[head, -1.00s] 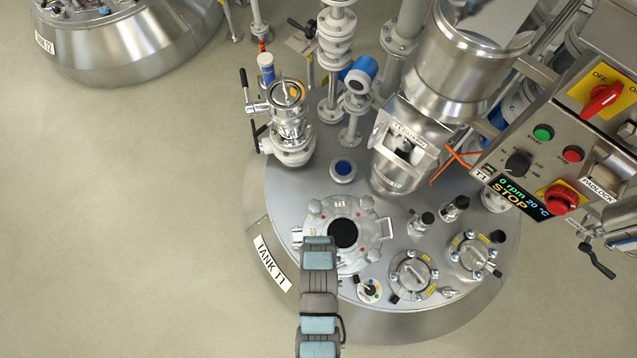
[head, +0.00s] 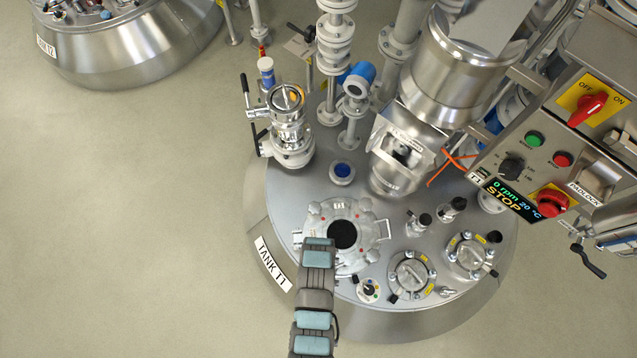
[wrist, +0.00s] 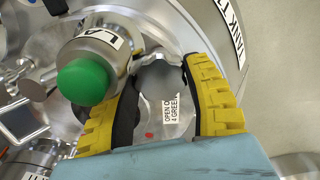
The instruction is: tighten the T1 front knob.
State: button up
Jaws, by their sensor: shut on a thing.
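The T1 manway lid (head: 367,232) is a round grey cover with a black centre and small red marks, on top of tank T1 (head: 290,215). My gripper (head: 319,243) reaches over its front-left edge in the head view and hides what is under it there. In the wrist view, my gripper's yellow-padded fingers (wrist: 163,76) are shut on a smooth grey knob (wrist: 160,78), one finger on each side. The knob's lower part is hidden. A white label and a red dot lie on the lid beside it.
Two smaller clamped ports (head: 412,275) are right of the lid. The control panel (head: 540,165) reads 0 rpm, STOP. Open floor (head: 120,230) lies left.

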jog(key=o, duration=1.2)
jog(key=shift+w+r, duration=0.1)
notch_tip(320, 180, up, 12)
dwell(0.3)
